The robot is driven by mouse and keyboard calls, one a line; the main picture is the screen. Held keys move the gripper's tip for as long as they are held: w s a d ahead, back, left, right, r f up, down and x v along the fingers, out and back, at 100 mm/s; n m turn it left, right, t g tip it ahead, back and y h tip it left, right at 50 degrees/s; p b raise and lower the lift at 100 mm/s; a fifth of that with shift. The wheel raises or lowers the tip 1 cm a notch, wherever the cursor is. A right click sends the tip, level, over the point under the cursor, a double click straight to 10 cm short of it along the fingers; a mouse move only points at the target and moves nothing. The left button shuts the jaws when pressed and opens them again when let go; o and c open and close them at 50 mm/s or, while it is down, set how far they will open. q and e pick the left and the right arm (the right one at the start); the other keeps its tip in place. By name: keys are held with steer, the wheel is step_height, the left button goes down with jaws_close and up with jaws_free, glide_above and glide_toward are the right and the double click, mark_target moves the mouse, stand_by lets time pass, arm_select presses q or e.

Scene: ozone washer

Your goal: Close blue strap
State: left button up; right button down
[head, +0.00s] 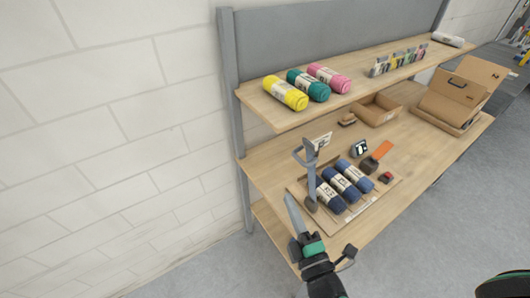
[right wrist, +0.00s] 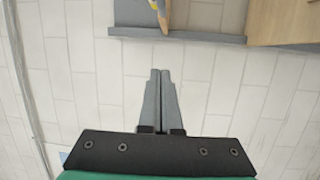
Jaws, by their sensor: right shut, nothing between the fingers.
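Three rolled blue straps lie side by side on a board on the lower shelf in the head view: a front one (head: 329,197), a middle one (head: 342,186) and a back one (head: 355,176). Each has a pale label band. I cannot tell whether any of them is loose or fastened. My right gripper (head: 289,200) is shut and empty, left of the front roll and apart from it. In the right wrist view its fingers (right wrist: 160,75) are together, against a white tiled wall. My left gripper is not in view.
A grey upright tool (head: 311,180) stands at the board's left edge, between my right gripper and the rolls. Yellow (head: 285,93), green (head: 308,85) and pink (head: 329,77) rolls lie on the upper shelf. A cardboard box (head: 462,95) stands at right. The wall (head: 100,130) is at left.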

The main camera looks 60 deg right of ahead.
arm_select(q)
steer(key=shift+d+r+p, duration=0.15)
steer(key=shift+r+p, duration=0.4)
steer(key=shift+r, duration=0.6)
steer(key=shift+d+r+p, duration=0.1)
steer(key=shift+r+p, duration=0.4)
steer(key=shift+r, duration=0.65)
arm_select(e)
steer(key=w+d+n+y, duration=0.1)
steer(key=w+d, duration=0.2)
steer(key=d, duration=0.7)
steer(key=shift+w+d+r+n, duration=0.15)
steer(key=shift+w+r+n, duration=0.15)
steer(key=shift+r, duration=0.1)
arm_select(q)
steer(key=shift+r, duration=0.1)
arm_select(e)
steer(key=shift+r, duration=0.1)
